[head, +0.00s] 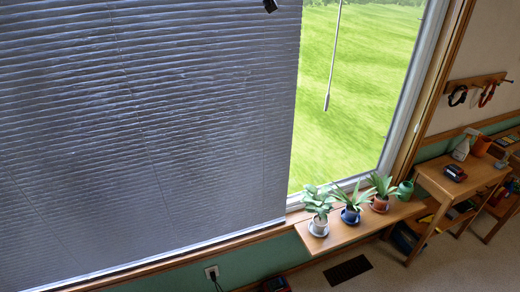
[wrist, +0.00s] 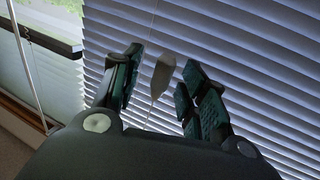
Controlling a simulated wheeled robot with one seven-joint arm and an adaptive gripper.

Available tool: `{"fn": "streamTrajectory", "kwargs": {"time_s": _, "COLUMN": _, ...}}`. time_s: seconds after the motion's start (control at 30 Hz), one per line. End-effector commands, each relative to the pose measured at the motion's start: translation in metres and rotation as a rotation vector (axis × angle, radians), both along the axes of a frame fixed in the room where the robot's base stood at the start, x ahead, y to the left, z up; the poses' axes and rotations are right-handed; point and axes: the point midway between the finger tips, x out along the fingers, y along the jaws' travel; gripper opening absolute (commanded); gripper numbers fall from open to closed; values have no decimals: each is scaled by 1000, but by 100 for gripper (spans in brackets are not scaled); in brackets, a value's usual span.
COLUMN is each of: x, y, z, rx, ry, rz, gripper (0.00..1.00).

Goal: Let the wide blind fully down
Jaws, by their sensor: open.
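The wide blind (head: 150,140) fills the left of the head view, its grey slats spread down to a pale lower edge along the window sill. It also fills most of the wrist view (wrist: 270,60). My gripper (wrist: 165,90) is open in the wrist view, in front of the slats. A pale, tapered pull (wrist: 163,75) on a thin cord shows between the two fingers. I cannot tell whether either finger touches it. My gripper is not clearly seen in the head view; a small dark shape at the top edge is too cut off to identify.
Bare window glass (head: 370,80) lies right of the blind, with a thin wand (head: 328,95) hanging before it. Potted plants (head: 350,205) stand on a wooden shelf (head: 340,234) below. A small wooden table (head: 450,185) stands right. A dark rail (wrist: 50,42) shows left in the wrist view.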

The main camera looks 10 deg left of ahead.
Motion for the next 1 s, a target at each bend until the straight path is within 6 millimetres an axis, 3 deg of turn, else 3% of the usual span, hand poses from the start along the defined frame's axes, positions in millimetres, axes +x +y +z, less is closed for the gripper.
{"fn": "streamTrajectory", "kwargs": {"time_s": 0.5, "x": -36, "y": -11, "z": 1, "rx": 1, "ry": -2, "rz": 0, "gripper": 43}}
{"fn": "streamTrajectory", "kwargs": {"time_s": 1.0, "x": -43, "y": -12, "z": 1, "rx": 1, "ry": -2, "rz": 0, "gripper": 43}}
